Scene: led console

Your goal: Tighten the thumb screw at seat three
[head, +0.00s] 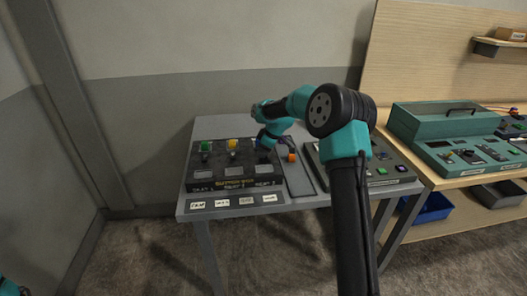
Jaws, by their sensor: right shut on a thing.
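A dark console (233,174) with three columns of small parts stands on a grey table (225,129). A green cap (207,146) sits at its left column and a yellow cap (232,144) at its middle column. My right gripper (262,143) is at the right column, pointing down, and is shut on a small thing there. Gripper and wrist hide that thing, which by its place looks like the thumb screw at seat three; how far it is turned cannot be seen. My left gripper is out of view; only a teal bit of my left arm shows at the bottom-left corner.
An orange piece (292,157) lies in a grey tray (299,181) right of the console. A second dark panel (386,179) is farther right, partly behind my right arm. Labelled cards (221,203) lie along the table's front edge. A green case (432,120) stands on the wooden bench.

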